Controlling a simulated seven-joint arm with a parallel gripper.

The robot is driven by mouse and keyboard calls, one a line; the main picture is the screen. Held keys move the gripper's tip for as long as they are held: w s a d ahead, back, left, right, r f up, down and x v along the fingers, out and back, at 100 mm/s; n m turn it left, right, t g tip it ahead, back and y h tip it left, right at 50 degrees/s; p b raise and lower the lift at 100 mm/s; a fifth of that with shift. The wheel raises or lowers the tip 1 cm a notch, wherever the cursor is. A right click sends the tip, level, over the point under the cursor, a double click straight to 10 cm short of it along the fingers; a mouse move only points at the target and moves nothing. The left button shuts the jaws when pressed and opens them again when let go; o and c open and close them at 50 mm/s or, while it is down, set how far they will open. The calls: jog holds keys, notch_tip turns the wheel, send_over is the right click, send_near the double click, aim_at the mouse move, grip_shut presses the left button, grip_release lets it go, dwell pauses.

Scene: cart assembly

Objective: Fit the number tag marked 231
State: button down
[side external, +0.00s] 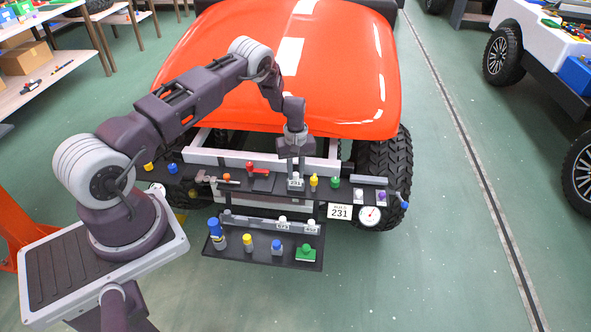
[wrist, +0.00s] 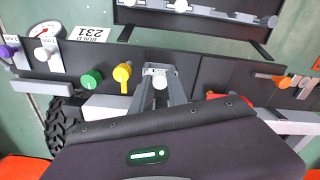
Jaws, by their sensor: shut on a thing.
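My gripper (side external: 296,172) points down at the dark front panel (side external: 227,186) of the red cart. It is shut on the white knob of a small number tag (side external: 295,184), whose digits look like 231. In the wrist view the gripper (wrist: 160,88) has its fingers on either side of the white knob, and the pale tag plate (wrist: 157,71) shows just beyond. The tag is at the panel; I cannot tell whether it is seated. A white sign (side external: 340,212) reading BUILD 231 hangs below the panel; it also shows in the wrist view (wrist: 88,34).
A yellow knob (side external: 314,183) and green knob (side external: 335,183) stand right of the tag, a red part (side external: 251,168) left. A round gauge (side external: 369,216) hangs at right. The lower tray (side external: 232,253) holds several coloured knobs and two other white-knobbed tags (side external: 283,225) (side external: 311,228).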

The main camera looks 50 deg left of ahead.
jog(key=shift+f, duration=0.55)
jog(key=c, duration=1.2)
grip_release()
